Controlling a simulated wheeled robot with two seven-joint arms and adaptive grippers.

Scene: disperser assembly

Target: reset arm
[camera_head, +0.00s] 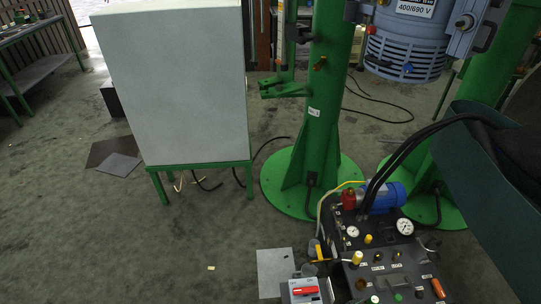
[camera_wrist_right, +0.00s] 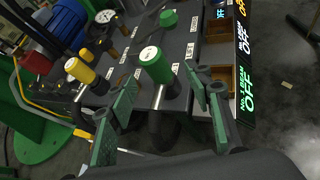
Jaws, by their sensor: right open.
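My right gripper (camera_wrist_right: 160,97) shows in the right wrist view with its green-padded fingers spread apart. A green-topped knob (camera_wrist_right: 154,64) on a pale stem stands just ahead, between the fingers in the picture. I see no contact, and nothing is held. A yellow knob (camera_wrist_right: 85,75) stands to its left on the same dark control panel (camera_wrist_right: 125,60). The head view shows this control panel (camera_head: 385,262) at the bottom right, with gauges, knobs and a red switch box (camera_head: 304,290) beside it. My left gripper is not in the head view.
A green column (camera_head: 325,100) on a round base stands behind the panel. A blue motor (camera_head: 384,197) and dark hoses lie at the panel's back. A pale cabinet (camera_head: 180,85) on green legs stands left. The floor (camera_head: 110,240) at lower left is mostly clear.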

